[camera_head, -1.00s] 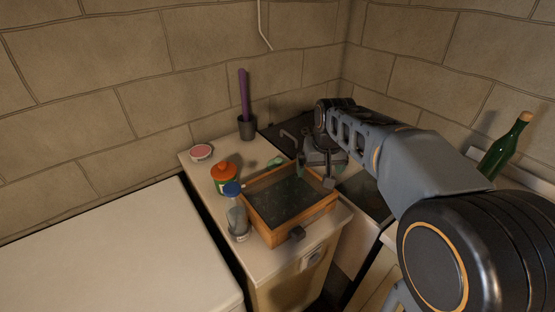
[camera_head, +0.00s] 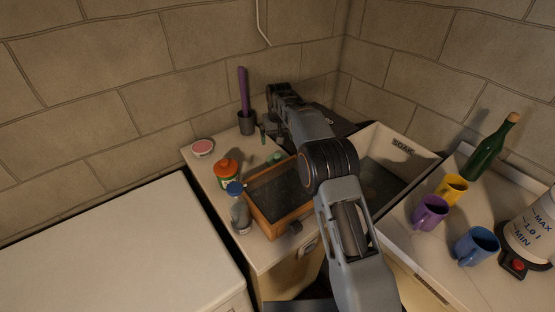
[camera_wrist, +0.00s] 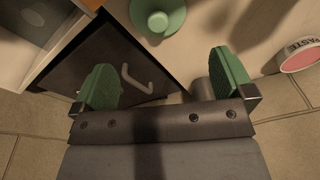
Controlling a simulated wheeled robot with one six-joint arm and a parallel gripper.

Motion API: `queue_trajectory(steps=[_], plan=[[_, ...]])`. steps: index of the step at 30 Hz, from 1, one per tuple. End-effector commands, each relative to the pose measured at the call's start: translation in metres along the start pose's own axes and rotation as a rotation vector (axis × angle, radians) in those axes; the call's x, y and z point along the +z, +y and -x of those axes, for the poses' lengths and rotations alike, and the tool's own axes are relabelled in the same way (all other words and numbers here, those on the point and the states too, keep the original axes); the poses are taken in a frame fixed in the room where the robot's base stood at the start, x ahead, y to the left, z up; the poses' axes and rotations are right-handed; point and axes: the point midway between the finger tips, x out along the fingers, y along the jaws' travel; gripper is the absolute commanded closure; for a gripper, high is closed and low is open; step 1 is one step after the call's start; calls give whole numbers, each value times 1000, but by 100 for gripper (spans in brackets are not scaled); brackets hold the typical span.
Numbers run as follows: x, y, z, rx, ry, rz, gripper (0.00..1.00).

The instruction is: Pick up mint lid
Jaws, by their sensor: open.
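The mint lid (camera_head: 275,157) is a small round pale-green lid with a knob. It lies on the counter behind the wooden tray, partly hidden by my arm in the head view. In the wrist view the mint lid (camera_wrist: 158,18) is at the top edge, its rim partly cut off. My gripper (camera_wrist: 167,78) shows two green-padded fingers, spread wide with nothing between them. The lid is apart from both fingers, higher in the picture. In the head view my gripper (camera_head: 264,131) is above the counter's back, near the grey cup, partly hidden by my arm.
The wooden tray (camera_head: 260,219) is in front of the lid. A blue-capped jar (camera_head: 240,215), orange-lidded jar (camera_head: 227,173), pink-topped tin (camera_head: 203,147) and grey cup (camera_head: 247,123) stand around it. In the wrist view a dark panel (camera_wrist: 75,70) with a handle is below.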

Motion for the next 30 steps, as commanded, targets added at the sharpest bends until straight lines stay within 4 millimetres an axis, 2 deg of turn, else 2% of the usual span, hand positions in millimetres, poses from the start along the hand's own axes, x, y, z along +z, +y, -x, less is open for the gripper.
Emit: queue_trajectory(steps=[3, 9, 17, 24, 30], plan=[[0, 0, -22, 0, -3, 0, 0], [0, 0, -50, 0, -1, 0, 0], [0, 1, -64, 0, -1, 0, 0], [0, 3, -95, 0, -2, -1, 0], [0, 3, -111, 0, 1, 0, 0]])
